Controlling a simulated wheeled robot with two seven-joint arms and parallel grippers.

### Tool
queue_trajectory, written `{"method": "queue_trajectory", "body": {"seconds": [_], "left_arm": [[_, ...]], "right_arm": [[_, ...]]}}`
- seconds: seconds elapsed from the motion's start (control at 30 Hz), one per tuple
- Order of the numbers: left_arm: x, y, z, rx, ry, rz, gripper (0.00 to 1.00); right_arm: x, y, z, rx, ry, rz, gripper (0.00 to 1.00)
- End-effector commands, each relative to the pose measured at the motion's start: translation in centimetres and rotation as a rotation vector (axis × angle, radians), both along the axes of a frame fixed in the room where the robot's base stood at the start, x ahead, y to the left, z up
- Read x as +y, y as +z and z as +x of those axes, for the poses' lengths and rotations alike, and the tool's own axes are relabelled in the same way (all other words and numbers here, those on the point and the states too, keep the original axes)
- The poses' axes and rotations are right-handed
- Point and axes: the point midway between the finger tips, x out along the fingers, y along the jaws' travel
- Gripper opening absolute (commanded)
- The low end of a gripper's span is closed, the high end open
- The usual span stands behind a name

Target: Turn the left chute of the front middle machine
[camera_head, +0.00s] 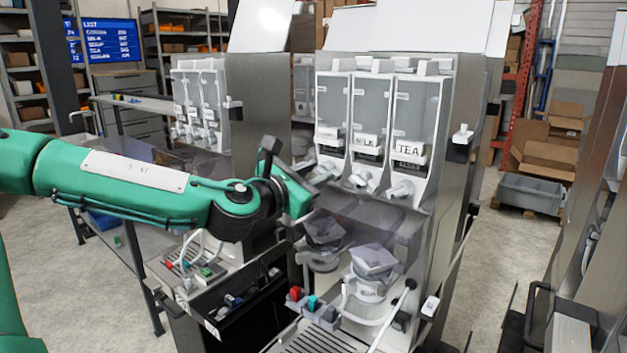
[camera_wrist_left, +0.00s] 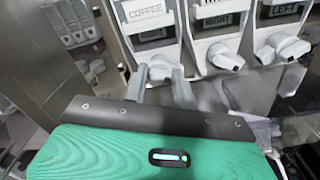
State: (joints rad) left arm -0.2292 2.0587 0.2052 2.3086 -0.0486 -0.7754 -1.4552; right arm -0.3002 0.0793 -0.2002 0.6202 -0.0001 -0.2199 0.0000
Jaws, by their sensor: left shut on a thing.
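The front middle machine (camera_head: 440,200) has three clear canisters in a row, with a white chute under each. The left chute (camera_head: 328,168) is at the left end, partly hidden by my gripper; in the left wrist view the same chute (camera_wrist_left: 160,62) sits under the canister labelled COFFEE (camera_wrist_left: 150,16). My left gripper (camera_head: 318,178) reaches it from the left. In the left wrist view, its two grey fingers (camera_wrist_left: 162,88) stand on either side of the chute's end and are shut on it. My right gripper is not in view.
The middle chute (camera_head: 362,179) and right chute (camera_head: 401,188) are close beside, to the right. Smoky see-through panels (camera_head: 375,220) and mixing bowls (camera_head: 370,260) lie below. Another machine (camera_head: 205,100) stands behind on the left. Bare floor shows at right.

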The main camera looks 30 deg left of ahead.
Motion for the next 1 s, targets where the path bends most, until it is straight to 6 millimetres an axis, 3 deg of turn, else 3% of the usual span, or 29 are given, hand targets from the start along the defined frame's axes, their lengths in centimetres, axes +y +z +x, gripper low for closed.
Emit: {"method": "queue_trajectory", "body": {"seconds": [0.2, 0.4, 1.0], "left_arm": [[0.1, -0.4, 0.0, 0.011, 0.001, -0.180, 0.04], [0.2, -0.3, 0.0, 0.026, 0.000, -0.368, 0.04], [0.4, -0.3, 0.1, 0.072, 0.001, -0.938, 0.04]], "right_arm": [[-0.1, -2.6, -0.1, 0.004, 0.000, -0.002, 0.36], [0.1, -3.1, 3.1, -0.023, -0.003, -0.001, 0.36], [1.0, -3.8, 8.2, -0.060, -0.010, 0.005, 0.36]]}}
